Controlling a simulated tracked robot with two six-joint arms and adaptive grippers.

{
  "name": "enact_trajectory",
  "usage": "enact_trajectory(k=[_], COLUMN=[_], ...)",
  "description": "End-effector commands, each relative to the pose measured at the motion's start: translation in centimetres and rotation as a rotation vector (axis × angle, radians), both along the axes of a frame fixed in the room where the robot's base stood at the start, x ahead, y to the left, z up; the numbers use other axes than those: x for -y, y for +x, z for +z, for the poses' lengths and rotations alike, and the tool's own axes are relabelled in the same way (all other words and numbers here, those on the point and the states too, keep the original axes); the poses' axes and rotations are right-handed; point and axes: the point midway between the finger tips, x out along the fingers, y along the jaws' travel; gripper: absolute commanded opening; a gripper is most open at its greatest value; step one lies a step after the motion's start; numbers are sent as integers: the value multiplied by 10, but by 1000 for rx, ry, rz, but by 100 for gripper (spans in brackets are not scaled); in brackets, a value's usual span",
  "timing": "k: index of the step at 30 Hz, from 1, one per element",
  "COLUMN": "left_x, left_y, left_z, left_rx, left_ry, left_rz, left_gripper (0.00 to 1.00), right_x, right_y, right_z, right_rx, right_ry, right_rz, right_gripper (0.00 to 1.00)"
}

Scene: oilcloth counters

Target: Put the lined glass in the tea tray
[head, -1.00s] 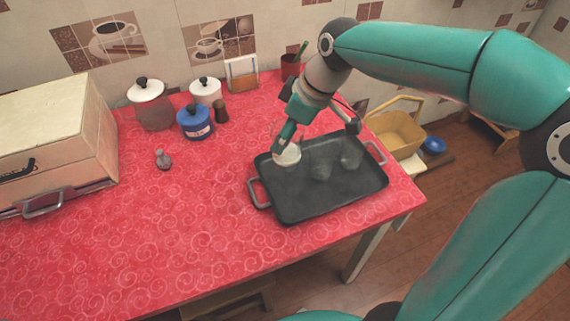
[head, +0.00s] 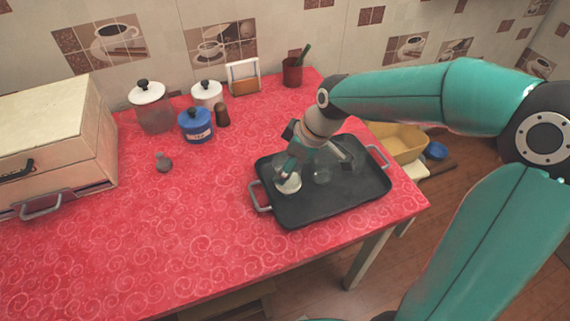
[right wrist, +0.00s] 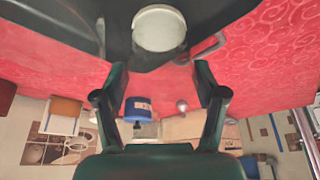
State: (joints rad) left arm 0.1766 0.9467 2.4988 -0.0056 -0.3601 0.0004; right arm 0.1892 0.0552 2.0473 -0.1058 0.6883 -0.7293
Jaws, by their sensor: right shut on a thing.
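The dark tea tray (head: 300,212) lies on the red counter near its right end, with a handle at each end. My right gripper (head: 288,174) is low over the tray's left part and shut on a pale, whitish glass, which I take as the lined glass (head: 289,187). I cannot tell whether its base touches the tray. In the right wrist view its round pale end (right wrist: 159,28) shows just beyond the fingertips (right wrist: 159,66), against the dark tray. My left gripper is out of view.
The counter's front left is clear.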

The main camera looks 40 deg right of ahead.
Motion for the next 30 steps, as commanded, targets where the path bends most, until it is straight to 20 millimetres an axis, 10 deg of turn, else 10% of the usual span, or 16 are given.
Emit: enact_trajectory(k=[1, 2, 6, 20, 30], left_x=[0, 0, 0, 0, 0], left_y=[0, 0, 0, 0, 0], left_z=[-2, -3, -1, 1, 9], left_rx=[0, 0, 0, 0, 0], left_ry=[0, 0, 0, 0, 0], left_rz=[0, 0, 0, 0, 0], left_gripper=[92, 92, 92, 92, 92], right_x=[0, 0, 0, 1, 12], right_y=[0, 0, 0, -1, -19], right_z=[-2, -2, -1, 4, 59], right_rx=[1, 0, 0, 1, 6], right_ry=[0, 0, 0, 0, -1], right_rz=[0, 0, 0, 0, -1], right_gripper=[5, 72, 96, 96, 96])
